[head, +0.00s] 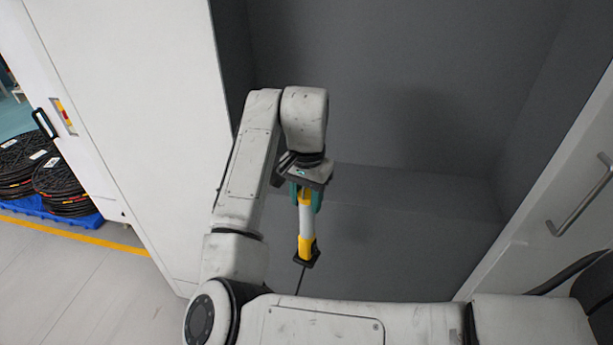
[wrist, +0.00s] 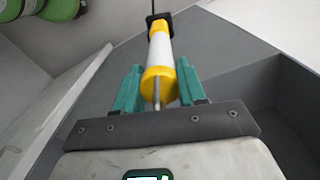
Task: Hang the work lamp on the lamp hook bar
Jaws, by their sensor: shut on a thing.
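The work lamp (head: 305,221) is a white tube with yellow ends and a black cap, and a thin dark cord runs from its lower end in the head view. My gripper (head: 306,196) has teal fingers and is shut on the lamp's upper part. In the wrist view the lamp (wrist: 160,52) lies between the fingers of my gripper (wrist: 158,78), and a thin metal rod shows at its near yellow end. I cannot make out the lamp hook bar in either view.
My arm reaches into an open dark grey cabinet (head: 400,190). A white door or panel (head: 130,90) stands at left, and another with a metal handle (head: 585,200) at right. Black reels (head: 65,185) sit on a blue pallet (head: 85,217) beyond a yellow floor line (head: 75,234).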

